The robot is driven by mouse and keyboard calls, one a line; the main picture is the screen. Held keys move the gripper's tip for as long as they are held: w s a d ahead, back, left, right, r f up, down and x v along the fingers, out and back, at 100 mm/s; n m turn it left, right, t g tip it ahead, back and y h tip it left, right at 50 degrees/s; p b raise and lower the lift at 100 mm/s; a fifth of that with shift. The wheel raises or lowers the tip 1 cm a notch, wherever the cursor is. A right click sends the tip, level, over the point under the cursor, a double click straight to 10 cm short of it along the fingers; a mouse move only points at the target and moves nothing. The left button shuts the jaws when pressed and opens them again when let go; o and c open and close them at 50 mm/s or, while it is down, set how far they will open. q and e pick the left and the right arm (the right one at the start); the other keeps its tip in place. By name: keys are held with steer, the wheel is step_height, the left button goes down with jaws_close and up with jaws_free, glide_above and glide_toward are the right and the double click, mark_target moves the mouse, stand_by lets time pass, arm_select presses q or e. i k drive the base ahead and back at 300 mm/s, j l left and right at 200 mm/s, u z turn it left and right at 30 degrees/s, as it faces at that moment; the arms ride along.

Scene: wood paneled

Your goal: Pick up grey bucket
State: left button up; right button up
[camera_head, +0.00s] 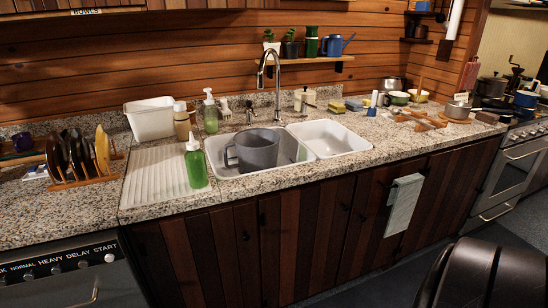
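A grey bucket (258,150) stands upright in the left basin of the white double sink (300,176). Its handle loop is on its left side, and its lower part is hidden by the basin's front rim. The chrome faucet (278,70) rises behind it. Neither of my grippers shows in this view.
A green soap bottle (195,168) stands left of the bucket on the ribbed drainboard (152,178). A white tub (150,119) and a plate rack (84,180) are farther left. The right basin (330,138) looks empty. A dark rounded object (485,275) is at the lower right.

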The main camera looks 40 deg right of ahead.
mark_target(257, 149)
steer(key=z, duration=1.35)
steer(key=i+l, duration=0.6)
